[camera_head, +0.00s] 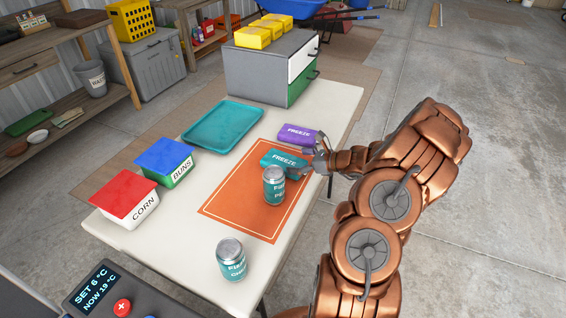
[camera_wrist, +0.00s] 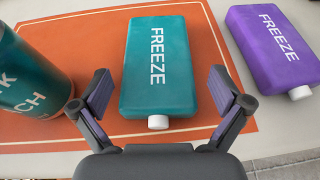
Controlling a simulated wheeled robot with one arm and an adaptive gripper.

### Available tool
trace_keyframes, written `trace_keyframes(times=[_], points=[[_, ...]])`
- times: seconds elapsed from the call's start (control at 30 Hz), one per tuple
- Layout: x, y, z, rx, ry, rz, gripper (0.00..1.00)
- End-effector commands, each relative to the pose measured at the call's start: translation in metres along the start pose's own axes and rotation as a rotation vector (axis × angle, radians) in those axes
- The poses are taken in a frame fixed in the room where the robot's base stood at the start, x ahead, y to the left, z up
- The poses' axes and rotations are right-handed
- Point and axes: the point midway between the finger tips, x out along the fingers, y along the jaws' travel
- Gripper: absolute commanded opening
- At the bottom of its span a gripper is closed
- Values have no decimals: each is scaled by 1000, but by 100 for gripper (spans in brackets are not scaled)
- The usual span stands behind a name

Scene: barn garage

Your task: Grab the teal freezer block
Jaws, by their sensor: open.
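The teal freezer block (camera_head: 281,161) lies flat on the orange mat (camera_head: 220,204) on the white table. In the wrist view the teal block (camera_wrist: 157,75) is centred, with its white cap (camera_wrist: 158,122) toward me. My gripper (camera_head: 318,158) is at the block's right end in the head view. In the wrist view my gripper (camera_wrist: 160,92) is open, with one finger on each side of the block's near end. I cannot tell whether a finger touches it.
A can (camera_head: 274,187) stands close beside the teal block. A purple freezer block (camera_head: 297,135) lies on its other side. Another can (camera_head: 231,259), a teal tray (camera_head: 215,133), the corn box (camera_head: 124,193), the buns box (camera_head: 165,158) and a grey cabinet (camera_head: 258,78) also stand on the table (camera_head: 187,247).

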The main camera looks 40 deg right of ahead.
Motion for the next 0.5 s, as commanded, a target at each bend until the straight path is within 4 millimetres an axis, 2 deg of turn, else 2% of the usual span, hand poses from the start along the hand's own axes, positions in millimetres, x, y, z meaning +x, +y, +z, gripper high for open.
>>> trace_keyframes(times=[0.17,0.4,0.5], points=[[15,2,1,0,0,1,100],[47,3,-1,0,2,1,100],[53,3,-1,-2,1,0,100]])
